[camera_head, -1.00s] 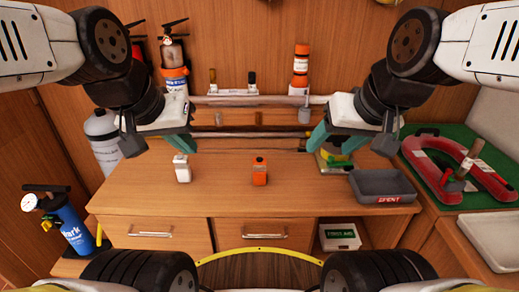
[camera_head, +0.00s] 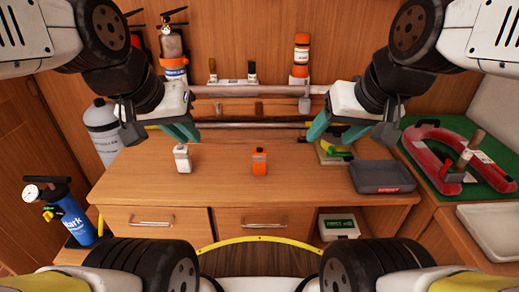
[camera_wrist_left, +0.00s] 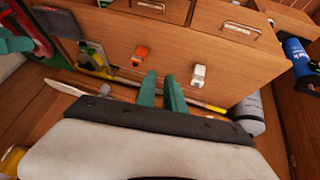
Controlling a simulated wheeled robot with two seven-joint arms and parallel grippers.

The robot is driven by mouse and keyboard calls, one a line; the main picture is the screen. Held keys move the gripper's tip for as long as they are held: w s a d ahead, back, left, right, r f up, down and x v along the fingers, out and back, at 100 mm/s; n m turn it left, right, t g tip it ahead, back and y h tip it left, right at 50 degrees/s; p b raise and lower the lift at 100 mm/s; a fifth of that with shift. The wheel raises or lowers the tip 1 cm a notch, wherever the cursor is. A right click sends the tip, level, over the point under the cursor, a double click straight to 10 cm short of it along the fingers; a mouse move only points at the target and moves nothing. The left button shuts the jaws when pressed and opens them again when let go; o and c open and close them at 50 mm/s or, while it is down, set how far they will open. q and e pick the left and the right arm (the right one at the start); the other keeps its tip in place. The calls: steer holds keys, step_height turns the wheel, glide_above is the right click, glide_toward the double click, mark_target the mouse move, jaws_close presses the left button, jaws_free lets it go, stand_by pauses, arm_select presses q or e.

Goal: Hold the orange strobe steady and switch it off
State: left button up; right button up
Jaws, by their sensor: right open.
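The orange strobe (camera_head: 259,162) stands upright on the wooden worktop, near the middle. It also shows in the left wrist view (camera_wrist_left: 140,54). A white unit of similar shape (camera_head: 182,158) stands to its left. My left gripper (camera_head: 183,130) hangs above the back left of the worktop, behind the white unit. In the left wrist view its two teal fingers (camera_wrist_left: 161,90) are apart with nothing between them. My right gripper (camera_head: 335,130) is open and empty above the back right of the worktop, to the right of the strobe. Neither gripper touches the strobe.
A yellow-green object (camera_head: 333,152) lies beneath my right gripper. Metal rails (camera_head: 265,125) run along the back. A blue cylinder (camera_head: 70,215) stands left. The worktop around the strobe is clear.

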arm_select(q)
steer(key=o, duration=0.3)
steer(key=shift+w+f, duration=0.1)
steer(key=shift+w, duration=0.1)
steer(key=o, duration=0.3)
steer(key=shift+w+d+f+n+g, duration=0.2)
steer(key=shift+w+n+g, duration=0.1)
steer(key=shift+n+g, duration=0.1)
steer(key=shift+o, duration=0.2)
steer(key=w+d+f+n+g+h, duration=0.2)
steer(key=w+f+n+g, duration=0.15)
steer(key=w, duration=0.25)
steer(key=w+d+f+n+g+h, duration=0.2)
steer(key=w+f+n+h, duration=0.1)
steer(key=w+f+n, duration=0.25)
steer(key=n+h, duration=0.5)
steer(key=n, duration=0.4)
glide_toward(257, 164)
steer(key=shift+w+a+f, duration=0.15)
steer(key=shift+w+f, duration=0.5)
steer(key=shift+w, duration=0.25)
steer(key=shift+f, duration=0.15)
steer(key=x, duration=1)
